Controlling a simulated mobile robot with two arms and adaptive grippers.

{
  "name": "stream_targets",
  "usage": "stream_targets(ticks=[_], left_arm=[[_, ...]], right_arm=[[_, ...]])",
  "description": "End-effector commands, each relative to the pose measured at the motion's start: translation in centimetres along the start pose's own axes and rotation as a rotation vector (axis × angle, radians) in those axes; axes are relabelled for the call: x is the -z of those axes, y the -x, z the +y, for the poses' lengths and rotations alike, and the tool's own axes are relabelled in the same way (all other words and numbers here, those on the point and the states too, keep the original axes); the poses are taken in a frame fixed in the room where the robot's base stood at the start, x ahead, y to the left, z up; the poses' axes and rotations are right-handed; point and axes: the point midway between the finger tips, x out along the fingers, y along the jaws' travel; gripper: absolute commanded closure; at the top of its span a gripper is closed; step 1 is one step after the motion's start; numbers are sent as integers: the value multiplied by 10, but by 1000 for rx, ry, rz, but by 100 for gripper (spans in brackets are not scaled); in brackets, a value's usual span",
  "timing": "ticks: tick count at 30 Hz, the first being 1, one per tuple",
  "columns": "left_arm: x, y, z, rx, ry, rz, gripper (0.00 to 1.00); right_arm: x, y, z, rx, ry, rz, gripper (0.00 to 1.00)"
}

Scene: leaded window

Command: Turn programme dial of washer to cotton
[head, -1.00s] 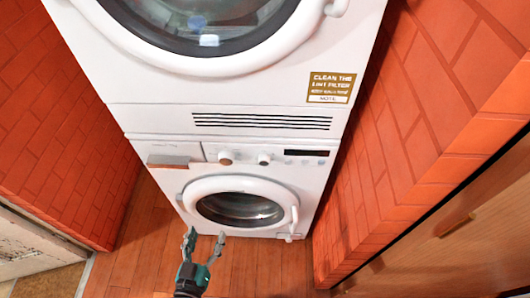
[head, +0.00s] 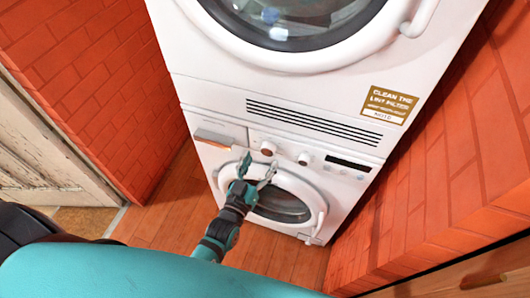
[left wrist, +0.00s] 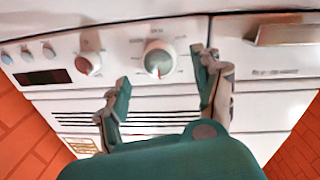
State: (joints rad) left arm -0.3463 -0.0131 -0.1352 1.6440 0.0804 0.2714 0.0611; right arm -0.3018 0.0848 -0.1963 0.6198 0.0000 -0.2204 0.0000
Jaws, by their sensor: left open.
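The washer (head: 330,215) is the lower white machine. Its panel has two round dials. The dial nearer the drawer (head: 268,148) looks brownish in the head view; in the left wrist view this dial (left wrist: 158,60) has a pale face and printed marks around it, too blurred to read. The second dial (head: 304,158) also shows in the left wrist view (left wrist: 88,64). Which is the programme dial I cannot read. My left gripper (head: 257,170) is open and empty, just below the panel; in the left wrist view its fingers (left wrist: 164,72) flank the nearer dial, apparently without touching. My right gripper is out of view.
The drawer front (head: 213,138) is left of the dials, and a dark display (head: 348,163) is right of them. A dryer (head: 310,60) stands above. Orange brick walls close in both sides. The round door (head: 285,200) lies below the panel, partly behind my gripper.

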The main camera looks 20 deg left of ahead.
Motion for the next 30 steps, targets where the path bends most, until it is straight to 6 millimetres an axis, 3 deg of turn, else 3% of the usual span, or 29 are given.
stream_targets(ticks=[6, 18, 30], left_arm=[[0, -30, 0, 0, 0, 0, 33], [0, -38, 0, 0, 0, -1, 33], [0, -38, 0, 0, 0, -1, 84]], right_arm=[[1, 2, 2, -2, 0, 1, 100], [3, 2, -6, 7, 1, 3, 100], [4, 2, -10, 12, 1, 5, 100]])
